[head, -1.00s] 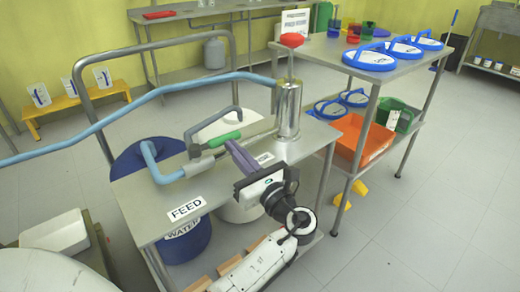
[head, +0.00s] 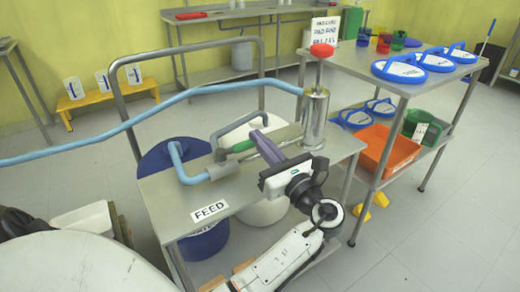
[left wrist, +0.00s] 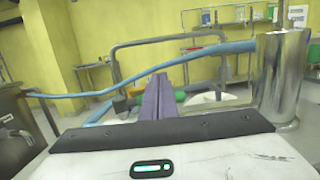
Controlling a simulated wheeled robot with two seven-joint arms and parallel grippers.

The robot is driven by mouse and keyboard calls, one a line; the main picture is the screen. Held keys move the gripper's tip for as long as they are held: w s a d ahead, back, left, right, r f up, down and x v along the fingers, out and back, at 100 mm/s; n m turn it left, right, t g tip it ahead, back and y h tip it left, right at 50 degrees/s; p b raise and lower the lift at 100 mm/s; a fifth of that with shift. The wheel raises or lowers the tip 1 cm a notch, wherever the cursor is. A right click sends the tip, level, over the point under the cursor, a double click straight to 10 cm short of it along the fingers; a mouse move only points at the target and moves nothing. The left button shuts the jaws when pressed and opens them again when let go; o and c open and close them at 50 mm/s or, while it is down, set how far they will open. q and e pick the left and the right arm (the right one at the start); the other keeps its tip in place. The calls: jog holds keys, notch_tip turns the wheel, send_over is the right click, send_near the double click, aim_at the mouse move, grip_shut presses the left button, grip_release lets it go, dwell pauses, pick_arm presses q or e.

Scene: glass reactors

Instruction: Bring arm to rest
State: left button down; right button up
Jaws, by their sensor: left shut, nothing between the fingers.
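My left gripper (head: 262,141) reaches over the metal cart top, its purple fingers shut with nothing between them. In the left wrist view the closed fingers (left wrist: 158,92) point ahead, left of the steel cylinder (left wrist: 281,82). In the head view the steel cylinder (head: 314,117) stands upright on the cart, just beyond and right of the fingers, with a red knob (head: 321,50) above it. A green handle (head: 242,146) on the grey-blue pipe lies close to the fingertips. Whether they touch cannot be told. My right gripper is not in view.
The cart top (head: 245,190) carries a FEED label. A light-blue hose (head: 110,138) runs left from the cylinder. On the right a steel table holds blue lids (head: 400,69), with an orange bin (head: 390,150) below. Floor at the lower right is clear.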

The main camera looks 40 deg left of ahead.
pick_arm(q)
notch_tip(320, 180, up, 5)
jog(key=shift+r+p, duration=0.2)
jog(key=shift+p, duration=0.35)
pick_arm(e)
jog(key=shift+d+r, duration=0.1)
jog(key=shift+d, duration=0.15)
